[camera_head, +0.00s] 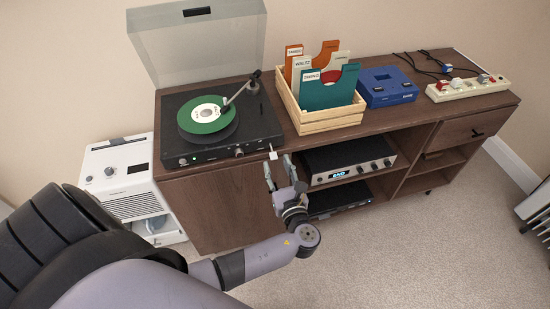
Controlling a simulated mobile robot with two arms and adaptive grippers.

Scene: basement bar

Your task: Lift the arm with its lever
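A black record player (222,125) with its clear lid (198,45) raised stands on the left end of the wooden cabinet. A green record (209,115) with a white centre lies on its platter. The tonearm (239,92) reaches from its base at the back right over the record; I cannot tell whether its tip touches. The lever is too small to make out for sure. My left gripper (279,172) is in front of the cabinet, below the player's front right corner, fingers pointing up and apart, with nothing between them. My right gripper is not in view.
A wooden crate of record sleeves (318,119), a blue device (387,86) and a power strip (468,87) stand right of the player. The shelf below holds an amplifier (348,160). A white appliance (121,184) stands left of the cabinet. Carpet in front is clear.

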